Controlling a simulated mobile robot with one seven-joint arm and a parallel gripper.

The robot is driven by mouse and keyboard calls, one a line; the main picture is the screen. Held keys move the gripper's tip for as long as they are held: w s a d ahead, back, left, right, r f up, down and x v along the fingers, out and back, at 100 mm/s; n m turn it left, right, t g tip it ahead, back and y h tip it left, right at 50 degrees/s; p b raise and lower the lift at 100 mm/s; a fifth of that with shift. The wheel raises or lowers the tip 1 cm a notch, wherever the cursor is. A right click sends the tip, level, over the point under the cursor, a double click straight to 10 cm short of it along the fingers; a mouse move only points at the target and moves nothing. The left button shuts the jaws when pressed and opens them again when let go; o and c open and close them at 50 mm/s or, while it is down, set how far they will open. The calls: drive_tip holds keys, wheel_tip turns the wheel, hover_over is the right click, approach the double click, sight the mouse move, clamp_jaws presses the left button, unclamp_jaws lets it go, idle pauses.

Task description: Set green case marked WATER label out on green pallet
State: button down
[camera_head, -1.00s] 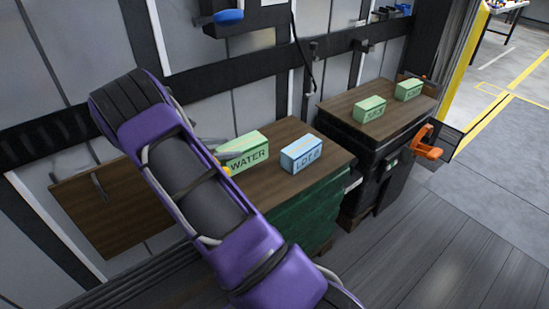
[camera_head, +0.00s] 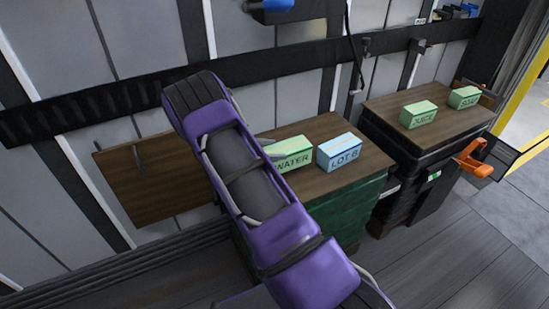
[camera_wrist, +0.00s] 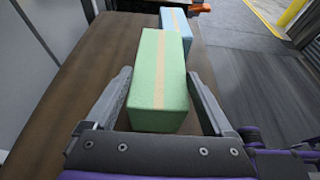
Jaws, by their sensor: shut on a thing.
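The green case marked WATER (camera_head: 294,156) is over the brown wooden top (camera_head: 318,133) of a dark green stack (camera_head: 338,212). My arm hides its left end. In the wrist view the green case (camera_wrist: 150,115) has a tan tape stripe and sits between the two grey fingers of my gripper (camera_wrist: 160,77), which is shut on it. The case looks level and on or very close to the board; I cannot tell if it touches. A light blue case marked LOT 8 (camera_head: 339,152) stands just beyond it, to its right in the head view.
To the right, a black stack with a wooden top (camera_head: 452,132) bears green cases marked JUICE (camera_head: 419,115) and a smaller-looking one (camera_head: 464,97). An orange clamp (camera_head: 475,160) juts from its side. A wall rail runs behind. Grey floor (camera_head: 440,260) lies clear in front.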

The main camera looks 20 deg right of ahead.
drive_tip(key=shift+d+f, duration=0.1)
drive_tip(key=shift+f, duration=1.55)
drive_tip(key=shift+f, duration=0.2)
unclamp_jaws()
drive_tip(key=shift+r, duration=0.2)
drive_tip(key=v, duration=1.2)
drive_tip(key=shift+f, duration=0.15)
